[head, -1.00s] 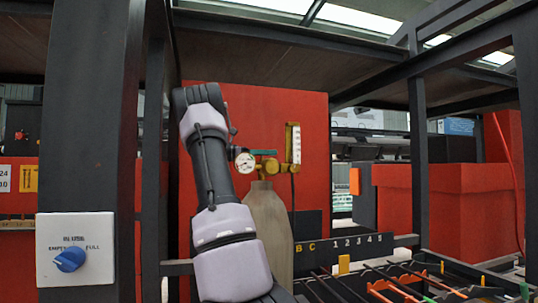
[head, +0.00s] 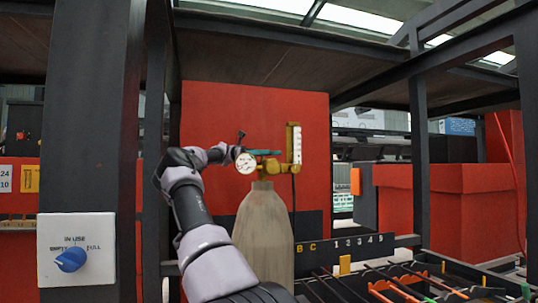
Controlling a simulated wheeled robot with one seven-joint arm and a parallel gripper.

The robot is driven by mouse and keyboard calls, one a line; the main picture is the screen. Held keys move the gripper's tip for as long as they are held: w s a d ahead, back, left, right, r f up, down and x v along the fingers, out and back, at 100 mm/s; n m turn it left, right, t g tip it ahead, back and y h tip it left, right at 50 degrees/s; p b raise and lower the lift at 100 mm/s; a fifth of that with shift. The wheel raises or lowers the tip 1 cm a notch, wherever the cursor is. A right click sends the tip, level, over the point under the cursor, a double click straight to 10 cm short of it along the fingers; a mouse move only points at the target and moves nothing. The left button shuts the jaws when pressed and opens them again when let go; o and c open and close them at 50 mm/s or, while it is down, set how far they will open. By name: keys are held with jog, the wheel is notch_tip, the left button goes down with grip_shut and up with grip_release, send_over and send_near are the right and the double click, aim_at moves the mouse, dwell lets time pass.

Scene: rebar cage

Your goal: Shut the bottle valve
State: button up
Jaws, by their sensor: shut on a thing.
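A tan gas bottle (head: 264,235) stands upright in front of a red panel. On its neck is a brass valve (head: 267,170) with a flat green valve handle (head: 264,152) on top. A round white gauge (head: 246,163) sits at the valve's left. My gripper (head: 240,150) comes in from the left, at handle height just above and behind the gauge. It is shut at the left end of the valve handle. The fingertips are small and partly hidden, so the exact contact does not show.
A brass flow tube (head: 294,143) stands at the valve's right. A white sign plate (head: 76,249) with a blue knob is on the dark post (head: 85,130) at left. A rack with orange and green bars (head: 410,280) lies low at right.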

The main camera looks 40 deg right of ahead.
jog(key=shift+a+f+m+y, duration=0.1)
jog(key=shift+m+y, duration=0.2)
jog(key=shift+y, duration=0.3)
jog(key=o, duration=1.2)
jog(key=shift+c, duration=0.2)
jog(key=shift+h, duration=0.4)
